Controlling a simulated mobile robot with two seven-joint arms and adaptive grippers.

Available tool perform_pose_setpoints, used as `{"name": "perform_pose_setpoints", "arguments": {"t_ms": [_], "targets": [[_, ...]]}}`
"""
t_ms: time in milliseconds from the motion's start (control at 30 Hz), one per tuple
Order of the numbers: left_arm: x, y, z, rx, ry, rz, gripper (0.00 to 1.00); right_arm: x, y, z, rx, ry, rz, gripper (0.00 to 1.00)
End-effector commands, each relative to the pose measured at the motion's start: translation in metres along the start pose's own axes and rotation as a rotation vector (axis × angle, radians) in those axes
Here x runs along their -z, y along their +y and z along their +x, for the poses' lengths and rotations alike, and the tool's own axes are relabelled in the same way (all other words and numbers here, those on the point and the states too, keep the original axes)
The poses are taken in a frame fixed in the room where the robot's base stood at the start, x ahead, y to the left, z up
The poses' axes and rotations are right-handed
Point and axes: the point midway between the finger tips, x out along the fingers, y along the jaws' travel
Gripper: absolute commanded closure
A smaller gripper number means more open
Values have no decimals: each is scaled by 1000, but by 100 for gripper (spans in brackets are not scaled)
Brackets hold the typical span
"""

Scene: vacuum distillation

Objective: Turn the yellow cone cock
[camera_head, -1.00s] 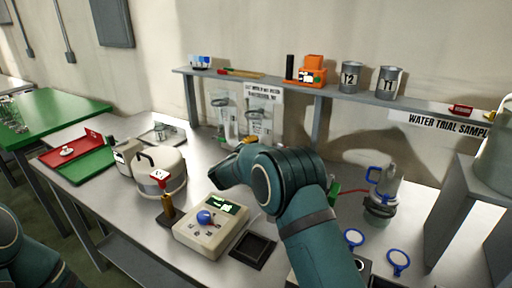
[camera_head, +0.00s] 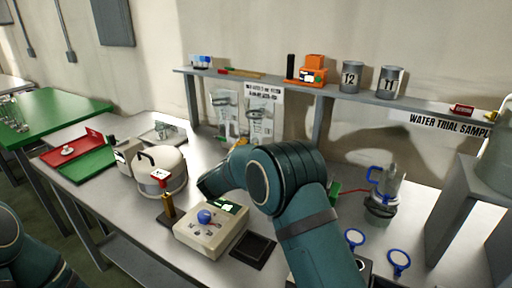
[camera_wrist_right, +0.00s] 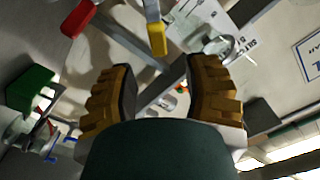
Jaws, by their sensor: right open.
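In the right wrist view, a yellow handle (camera_wrist_right: 157,40), which looks like the yellow cone cock, hangs from a pale metal or glass stem. It lies beyond the fingertips, near the top middle. My right gripper (camera_wrist_right: 162,75) is open, with its two ridged yellow-brown fingers spread and nothing between them but background. The yellow handle appears ahead of the gap, apart from both fingers. My left gripper is out of frame.
A red handle (camera_wrist_right: 78,18) and a green block (camera_wrist_right: 30,90) lie left in the wrist view. In the head view, a control box (camera_head: 210,232) stands in front of my right arm, with a white round pot (camera_head: 160,170) beside it. A shelf (camera_head: 335,92) runs behind.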

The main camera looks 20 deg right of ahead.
Motion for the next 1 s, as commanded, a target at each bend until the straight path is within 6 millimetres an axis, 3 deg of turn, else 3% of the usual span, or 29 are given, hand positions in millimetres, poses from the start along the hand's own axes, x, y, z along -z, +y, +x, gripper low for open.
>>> {"name": "perform_pose_setpoints", "arguments": {"t_ms": [200, 433, 767, 800, 833, 1000], "targets": [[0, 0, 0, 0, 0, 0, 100, 0, 0, -44, 2, -1, -1, 52], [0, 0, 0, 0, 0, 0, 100, 1, 0, -67, 0, 1, 1, 52], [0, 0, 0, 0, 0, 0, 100, 1, 0, -70, 0, 2, 1, 52], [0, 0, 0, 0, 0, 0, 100, 1, 0, -70, 0, 1, 1, 60], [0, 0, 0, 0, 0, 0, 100, 1, 0, -69, 0, -1, -1, 60], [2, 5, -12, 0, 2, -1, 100, 11, -5, -39, 9, -82, -50, 60]]}}
